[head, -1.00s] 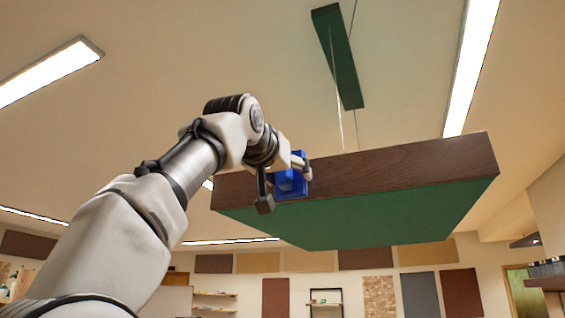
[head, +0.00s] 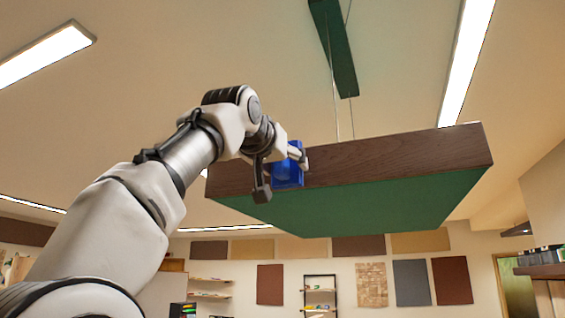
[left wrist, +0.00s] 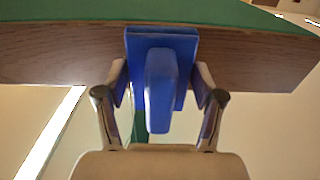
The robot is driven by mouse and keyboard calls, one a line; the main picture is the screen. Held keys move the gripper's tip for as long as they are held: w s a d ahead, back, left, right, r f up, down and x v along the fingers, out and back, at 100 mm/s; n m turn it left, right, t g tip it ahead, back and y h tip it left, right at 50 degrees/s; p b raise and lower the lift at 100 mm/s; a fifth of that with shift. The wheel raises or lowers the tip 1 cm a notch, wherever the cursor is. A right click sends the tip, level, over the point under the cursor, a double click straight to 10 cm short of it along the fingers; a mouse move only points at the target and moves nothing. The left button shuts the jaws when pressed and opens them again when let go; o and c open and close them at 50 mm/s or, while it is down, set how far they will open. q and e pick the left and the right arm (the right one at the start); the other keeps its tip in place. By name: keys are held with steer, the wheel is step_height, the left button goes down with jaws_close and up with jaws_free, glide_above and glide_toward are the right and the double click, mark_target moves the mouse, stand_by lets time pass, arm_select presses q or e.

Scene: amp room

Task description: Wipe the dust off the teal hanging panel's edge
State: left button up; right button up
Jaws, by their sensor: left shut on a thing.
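The hanging panel (head: 390,160) hangs from thin wires under the ceiling, with a teal-green underside (head: 380,207) and a dark wood-grain edge. The edge also spans the left wrist view (left wrist: 60,55). My left gripper (head: 283,168) is at the left part of this edge. It is shut on a blue wiping block (head: 288,174), whose handle sits between the fingers in the left wrist view (left wrist: 158,88). The block's flat face is against or very close to the wood edge; exact contact cannot be told. No separate dust patch is clear. My right gripper is out of view.
A narrow green ceiling piece (head: 334,48) holds the wires above the panel. Long ceiling lights (head: 466,60) are overhead. Shelves (head: 320,292) and wall panels (head: 412,284) are far back. The space to the right along the edge is open.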

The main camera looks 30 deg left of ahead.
mark_target(310, 169)
arm_select(q)
steer(key=shift+w+a+p, duration=0.15)
steer(key=shift+w+p, duration=0.15)
steer(key=shift+w, duration=0.3)
steer(key=shift+w+d, duration=0.2)
steer(key=shift+d, duration=0.8)
steer(key=shift+w+d, duration=0.2)
steer(key=shift+d, duration=0.8)
steer(key=shift+w+d+r+p, duration=0.1)
steer(key=shift+r+p, duration=0.05)
steer(key=shift+p, duration=0.3)
steer(key=shift+s+a, duration=0.25)
steer(key=shift+a, duration=0.85)
steer(key=shift+s+a, duration=0.2)
steer(key=shift+a, duration=0.85)
steer(key=shift+s, duration=0.1)
